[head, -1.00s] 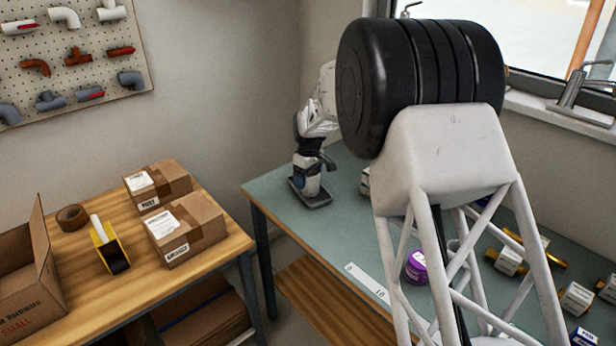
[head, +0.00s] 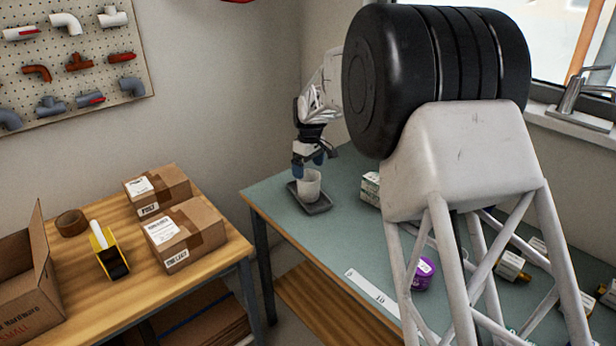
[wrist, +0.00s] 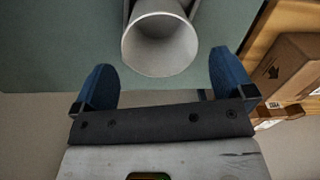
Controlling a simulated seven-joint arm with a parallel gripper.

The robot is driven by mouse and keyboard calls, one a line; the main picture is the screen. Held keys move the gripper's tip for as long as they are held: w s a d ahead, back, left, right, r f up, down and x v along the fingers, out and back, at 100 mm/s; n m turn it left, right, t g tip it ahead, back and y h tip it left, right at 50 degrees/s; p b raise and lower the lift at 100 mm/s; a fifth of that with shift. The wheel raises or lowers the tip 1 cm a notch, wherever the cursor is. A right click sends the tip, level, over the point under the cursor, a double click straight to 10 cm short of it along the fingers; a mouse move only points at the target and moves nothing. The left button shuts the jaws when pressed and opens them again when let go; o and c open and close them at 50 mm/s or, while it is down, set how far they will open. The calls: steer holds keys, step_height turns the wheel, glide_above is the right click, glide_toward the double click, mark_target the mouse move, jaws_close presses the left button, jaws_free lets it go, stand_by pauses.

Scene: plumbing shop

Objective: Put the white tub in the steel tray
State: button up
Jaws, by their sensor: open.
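The white tub (head: 309,185) stands upright in the dark grey steel tray (head: 318,208) near the left end of the green bench. In the wrist view the open-mouthed tub (wrist: 160,45) is ahead of my fingers and apart from them, with a strip of the tray (wrist: 127,10) beside it. My gripper (head: 308,166) is behind and above the tub in the head view. Its two blue fingers (wrist: 163,85) are spread wide with nothing between them. The tub hides part of the tray floor.
A white label strip (head: 372,293), a purple-lidded container (head: 423,272) and small boxes (head: 371,188) are on the green bench (head: 335,245). My own arm covers much of its right side. Cardboard boxes (head: 185,236) and a tape dispenser (head: 109,252) are on the wooden table.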

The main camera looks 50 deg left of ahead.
steer(key=shift+w+r, duration=0.1)
steer(key=shift+r, duration=2.85)
